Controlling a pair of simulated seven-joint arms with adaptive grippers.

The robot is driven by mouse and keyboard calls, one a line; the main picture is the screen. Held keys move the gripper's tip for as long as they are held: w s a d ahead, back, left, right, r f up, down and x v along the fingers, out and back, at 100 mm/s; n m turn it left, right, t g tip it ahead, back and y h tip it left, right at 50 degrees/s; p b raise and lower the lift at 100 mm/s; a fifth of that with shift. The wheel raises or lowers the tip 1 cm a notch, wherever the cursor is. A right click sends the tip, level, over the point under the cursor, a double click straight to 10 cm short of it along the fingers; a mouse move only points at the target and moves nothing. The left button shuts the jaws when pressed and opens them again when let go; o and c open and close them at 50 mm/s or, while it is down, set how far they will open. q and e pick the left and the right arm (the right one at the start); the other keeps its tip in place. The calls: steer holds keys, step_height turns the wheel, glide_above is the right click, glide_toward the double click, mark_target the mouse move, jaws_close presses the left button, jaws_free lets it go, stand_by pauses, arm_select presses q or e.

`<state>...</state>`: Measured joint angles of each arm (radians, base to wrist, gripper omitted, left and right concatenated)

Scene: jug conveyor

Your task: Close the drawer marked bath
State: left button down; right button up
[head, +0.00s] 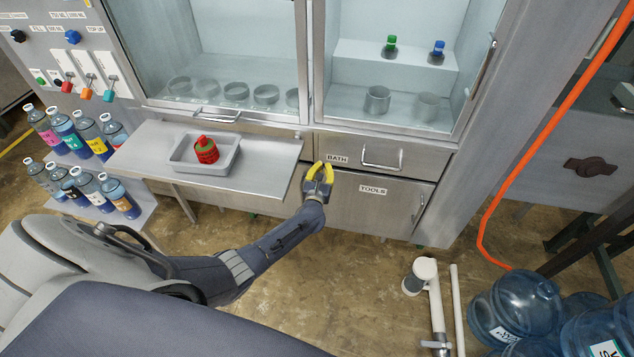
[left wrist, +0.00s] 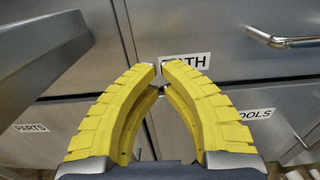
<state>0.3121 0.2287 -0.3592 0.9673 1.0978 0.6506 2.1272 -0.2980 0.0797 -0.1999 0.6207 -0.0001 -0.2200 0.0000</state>
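The drawer marked BATH (head: 352,148) is a grey metal front with a bar handle (head: 382,165) below the right glass cabinet. It looks flush or nearly flush with its frame; I cannot tell whether a small gap remains. Its label also shows in the left wrist view (left wrist: 190,62), partly hidden by a fingertip. My left gripper (head: 323,167) has yellow fingers and is at the drawer's lower left corner. In the left wrist view its fingertips (left wrist: 160,68) nearly meet, with nothing between them. I cannot tell whether they touch the drawer front. My right gripper is not in view.
The TOOLS door (head: 380,205) is below the drawer. A metal shelf (head: 270,158) juts out at left, bearing a grey tray (head: 230,160) with a red object (head: 206,150). An orange hose (head: 530,160) hangs at right. Water jugs (head: 520,305) stand lower right.

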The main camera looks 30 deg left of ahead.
arm_select(q)
steer(key=v, duration=0.7)
steer(key=s+d+f+m+g+h, duration=0.1)
steer(key=s+d+f+m+h, duration=0.3)
steer(key=m, duration=0.6)
steer(key=w+d+f+m+g+h, duration=0.1)
steer(key=f+m, duration=0.6)
steer(key=m, duration=0.3)
steer(key=s+d+f+m+g+h, duration=0.15)
steer(key=s+f+m+g, duration=0.35)
steer(key=s+f+m, duration=0.85)
steer(key=s+f+m+g+y, duration=0.1)
steer(key=s+f+m+g, duration=0.25)
steer(key=s+f, duration=0.65)
steer(key=s+f+m+g, duration=0.2)
steer(key=s+f+m, duration=0.3)
steer(key=s, duration=0.9)
steer(key=s+f+g, duration=0.1)
steer(key=s+f, duration=0.1)
steer(key=s, duration=0.8)
steer(key=s+f+m+g, duration=0.1)
steer(key=s+f+g, duration=0.1)
steer(key=s, duration=0.9)
steer(key=shift+s+d+f, duration=0.2)
steer(key=shift+d+f, duration=0.1)
steer(key=shift+d, duration=0.1)
steer(key=shift+g+y, duration=0.25)
